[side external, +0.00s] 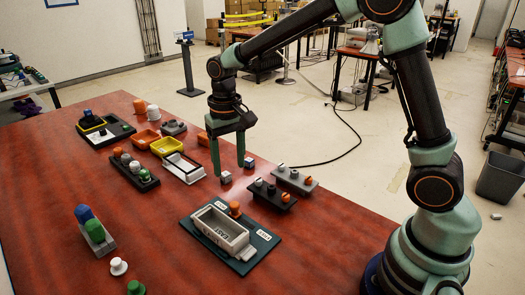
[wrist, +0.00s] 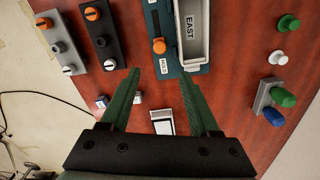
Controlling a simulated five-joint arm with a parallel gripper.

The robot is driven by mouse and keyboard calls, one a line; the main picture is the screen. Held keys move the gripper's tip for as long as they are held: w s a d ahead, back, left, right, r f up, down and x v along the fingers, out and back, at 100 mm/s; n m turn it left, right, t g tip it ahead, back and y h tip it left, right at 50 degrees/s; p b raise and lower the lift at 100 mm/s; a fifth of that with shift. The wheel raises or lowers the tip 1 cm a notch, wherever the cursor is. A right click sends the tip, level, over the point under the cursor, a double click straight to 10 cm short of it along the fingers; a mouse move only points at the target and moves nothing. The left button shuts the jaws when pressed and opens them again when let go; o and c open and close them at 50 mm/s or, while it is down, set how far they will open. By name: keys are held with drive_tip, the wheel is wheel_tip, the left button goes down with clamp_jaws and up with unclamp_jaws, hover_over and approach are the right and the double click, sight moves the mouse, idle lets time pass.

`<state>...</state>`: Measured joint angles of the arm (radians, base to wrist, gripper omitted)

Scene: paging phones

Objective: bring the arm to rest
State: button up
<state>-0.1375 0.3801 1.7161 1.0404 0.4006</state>
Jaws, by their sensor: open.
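My gripper (side external: 227,168) hangs from my arm above the red-brown table, fingers pointing down. It is open, with nothing between the fingers. In the wrist view my gripper (wrist: 158,73) shows two spread green fingers. Two small pale cubes (side external: 225,177) (side external: 249,163) are near the fingertips in the side view; I cannot tell the exact gap. A dark green board (side external: 262,256) carries a grey tray (side external: 222,232) marked EAST and an orange knob (side external: 235,208). The knob also shows in the wrist view (wrist: 158,45), beyond the fingertips.
Two dark and grey strips with knobs (side external: 268,194) (side external: 296,180) lie right of my gripper. A white-rimmed tray (side external: 183,168), a yellow tray (side external: 166,145) and an orange tray (side external: 146,139) stand left. Blue and green pegs (side external: 95,231) are at the near left. The table's right front is clear.

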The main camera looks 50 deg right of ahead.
drive_tip(key=shift+r, duration=0.5)
drive_tip(key=s+d+r+n+t, duration=0.1)
drive_tip(key=s+d+r+t, duration=0.1)
drive_tip(key=s, duration=0.5)
drive_tip(key=s+d+r+n+t, duration=0.2)
drive_tip(key=s+d+r+t, duration=0.1)
drive_tip(key=s+r, duration=0.4)
drive_tip(key=shift+s+d+t, duration=0.15)
drive_tip(key=shift+d+t, duration=0.15)
drive_tip(key=shift+d, duration=0.15)
